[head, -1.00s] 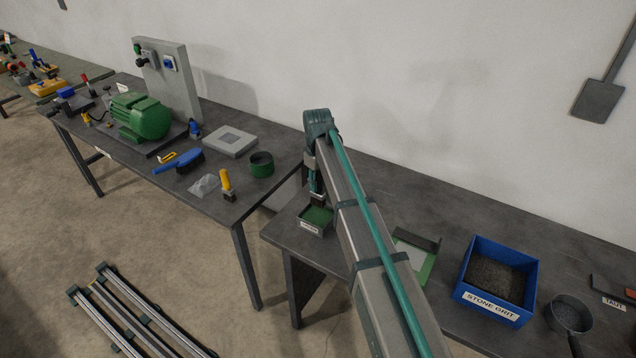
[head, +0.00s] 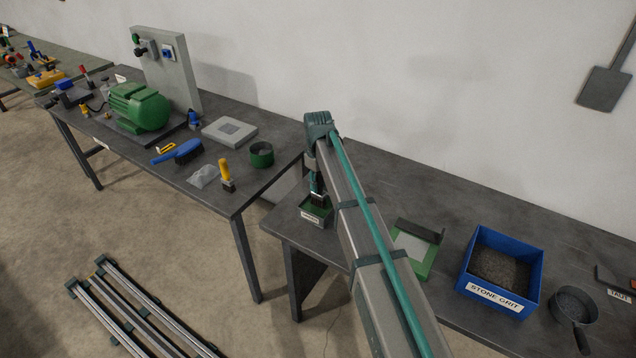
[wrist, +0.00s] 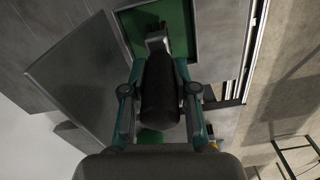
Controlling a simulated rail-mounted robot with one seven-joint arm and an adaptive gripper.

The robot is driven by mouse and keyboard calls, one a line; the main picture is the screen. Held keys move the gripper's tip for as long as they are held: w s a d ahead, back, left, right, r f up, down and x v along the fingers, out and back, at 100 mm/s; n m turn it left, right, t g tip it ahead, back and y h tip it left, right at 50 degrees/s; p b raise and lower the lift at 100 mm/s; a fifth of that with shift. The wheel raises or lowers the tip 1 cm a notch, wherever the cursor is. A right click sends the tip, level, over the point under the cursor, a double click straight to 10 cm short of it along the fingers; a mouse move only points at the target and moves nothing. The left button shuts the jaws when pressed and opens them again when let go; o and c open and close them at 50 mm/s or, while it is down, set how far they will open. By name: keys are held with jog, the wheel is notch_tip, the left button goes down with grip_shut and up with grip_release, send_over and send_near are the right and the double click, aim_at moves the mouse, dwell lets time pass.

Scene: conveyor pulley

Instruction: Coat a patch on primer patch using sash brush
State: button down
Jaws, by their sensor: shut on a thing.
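My gripper (head: 316,184) is shut on the dark handle of a brush (wrist: 160,85). In the head view the brush's dark bristles (head: 318,198) point down at a small labelled tray (head: 311,217) with a green inside. The green also shows beyond the brush in the wrist view (wrist: 205,35). I cannot tell whether the bristles touch the green. A green-edged board with a pale square (head: 412,246) lies right of my arm. A grey slab with a darker square (head: 229,131) lies on the left bench. I cannot tell which is the primer patch.
A blue stone grit box (head: 500,272) and a metal pan (head: 573,306) stand to the right. The left bench holds a green motor (head: 140,106), a blue brush (head: 187,151), a yellow-handled brush (head: 226,174) and a green ring-shaped pot (head: 261,154). My arm crosses the near bench.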

jog(key=shift+f, duration=0.6)
dwell(1.8)
jog(key=shift+r, duration=0.15)
jog(key=shift+r+p, duration=1.9)
jog(key=shift+r, duration=1.55)
